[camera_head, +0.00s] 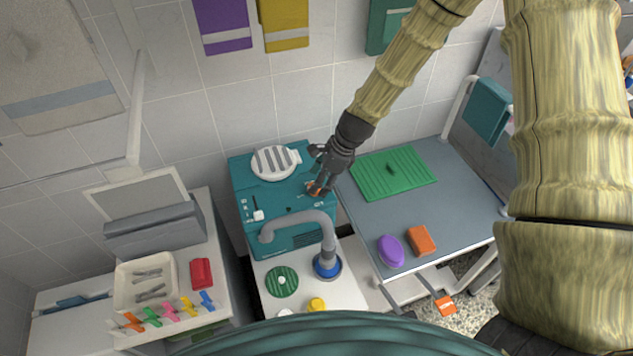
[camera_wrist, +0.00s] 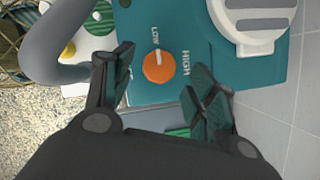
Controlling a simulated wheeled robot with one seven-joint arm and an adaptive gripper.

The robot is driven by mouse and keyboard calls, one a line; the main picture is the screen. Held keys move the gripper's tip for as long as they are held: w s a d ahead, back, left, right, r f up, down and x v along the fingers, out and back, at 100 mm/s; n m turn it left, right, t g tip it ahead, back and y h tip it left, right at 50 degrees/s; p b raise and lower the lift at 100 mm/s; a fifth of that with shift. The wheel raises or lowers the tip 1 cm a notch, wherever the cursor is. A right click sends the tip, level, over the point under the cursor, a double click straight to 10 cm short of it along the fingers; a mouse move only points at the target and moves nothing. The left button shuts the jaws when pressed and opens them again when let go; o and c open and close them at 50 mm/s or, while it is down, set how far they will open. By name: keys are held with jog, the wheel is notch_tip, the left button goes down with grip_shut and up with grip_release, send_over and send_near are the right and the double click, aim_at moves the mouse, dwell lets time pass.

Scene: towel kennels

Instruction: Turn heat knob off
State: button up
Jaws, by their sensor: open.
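The orange heat knob (camera_wrist: 158,66) sits on the teal unit (camera_wrist: 150,25), between the printed words LOW and HIGH. In the head view the knob (camera_head: 313,187) is partly hidden by my gripper (camera_head: 318,186). My gripper (camera_wrist: 165,82) is open, with one finger on each side of the knob in the wrist view. The fingers look apart from the knob, and I cannot tell how high they are above it. Nothing is held.
A grey curved pipe (camera_head: 310,218) rises in front of the teal unit. A white slatted piece (camera_head: 273,162) lies on its top. A grey table (camera_head: 385,214) with a green ribbed mat (camera_head: 392,172), purple oval (camera_head: 390,250) and orange block (camera_head: 421,240) stands to the right. The tiled wall is behind.

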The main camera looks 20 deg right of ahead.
jog(key=shift+x, duration=1.25)
jog(key=c, duration=1)
